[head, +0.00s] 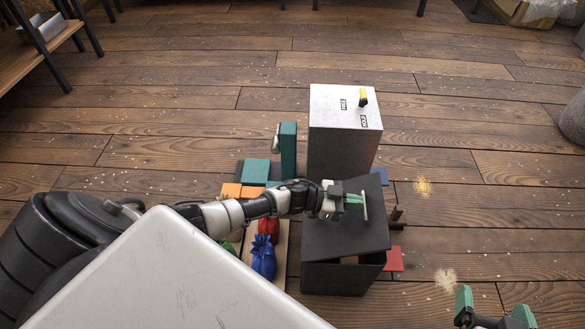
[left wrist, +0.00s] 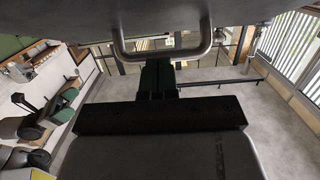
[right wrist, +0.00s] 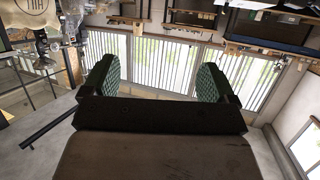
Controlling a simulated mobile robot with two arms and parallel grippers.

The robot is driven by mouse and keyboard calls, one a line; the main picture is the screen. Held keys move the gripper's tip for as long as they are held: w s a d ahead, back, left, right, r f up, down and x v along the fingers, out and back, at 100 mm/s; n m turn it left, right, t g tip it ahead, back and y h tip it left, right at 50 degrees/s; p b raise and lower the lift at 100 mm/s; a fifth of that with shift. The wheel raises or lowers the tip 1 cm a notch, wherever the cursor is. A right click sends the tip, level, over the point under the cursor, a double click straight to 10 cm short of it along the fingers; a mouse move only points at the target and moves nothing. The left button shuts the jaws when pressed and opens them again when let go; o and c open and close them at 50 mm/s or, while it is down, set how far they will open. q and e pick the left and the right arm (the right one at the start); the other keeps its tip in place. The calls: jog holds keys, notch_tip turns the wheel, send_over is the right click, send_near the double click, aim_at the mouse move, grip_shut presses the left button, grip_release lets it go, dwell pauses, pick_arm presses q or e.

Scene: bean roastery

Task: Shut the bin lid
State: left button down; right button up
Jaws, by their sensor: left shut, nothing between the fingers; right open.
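The bin (head: 335,280) is a dark grey box on the wood floor. Its dark lid (head: 340,238) is tilted partly open, with a gap above the bin's front edge. A light bar handle (head: 365,206) sits on the lid. My left gripper (head: 354,201) is shut and empty, its green fingers close beside the handle; I cannot tell whether they touch. In the left wrist view the shut fingers (left wrist: 157,76) point at the handle loop (left wrist: 165,50) under the dark lid (left wrist: 110,15). My right gripper (head: 493,308) is open and empty, away from the bin at lower right. It also shows open in the right wrist view (right wrist: 158,80).
A grey box with a pale top (head: 335,115) stands behind the bin. Left of it are a teal upright block (head: 288,150), orange blocks (head: 231,190) and a blue sack (head: 263,258). A red flat piece (head: 394,259) lies right of the bin. Floor farther right is mostly clear.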

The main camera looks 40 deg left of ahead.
aim_at(361, 215)
pick_arm(q)
jog(key=shift+w+d+f+g+y+p, duration=0.4)
jog(key=shift+w+d+f+y+p, duration=0.2)
jog(key=shift+d+f+y+p, duration=0.3)
jog(key=f, duration=0.1)
jog(key=d+f+g+y, duration=0.1)
jog(key=w+d+f+y+p, duration=0.1)
jog(key=f, duration=0.1)
jog(key=shift+w, duration=0.1)
jog(key=shift+w+d+f+g+y, duration=0.1)
jog(key=shift+d+f+g+y, duration=0.15)
jog(key=shift+f+g+y, duration=0.4)
pick_arm(e)
jog(key=s+d+f+g+h, duration=0.2)
jog(key=s+d+f+g, duration=0.2)
jog(key=s+g, duration=0.6)
notch_tip(361, 215, down, 2)
jog(key=shift+s+d+f+m+h, duration=0.2)
jog(key=shift+s+f+m+h, duration=0.15)
jog(key=shift+s, duration=0.45)
pick_arm(q)
jog(key=shift+f+h, duration=0.2)
jog(key=shift+h, duration=0.05)
pick_arm(e)
jog(key=shift+r, duration=0.1)
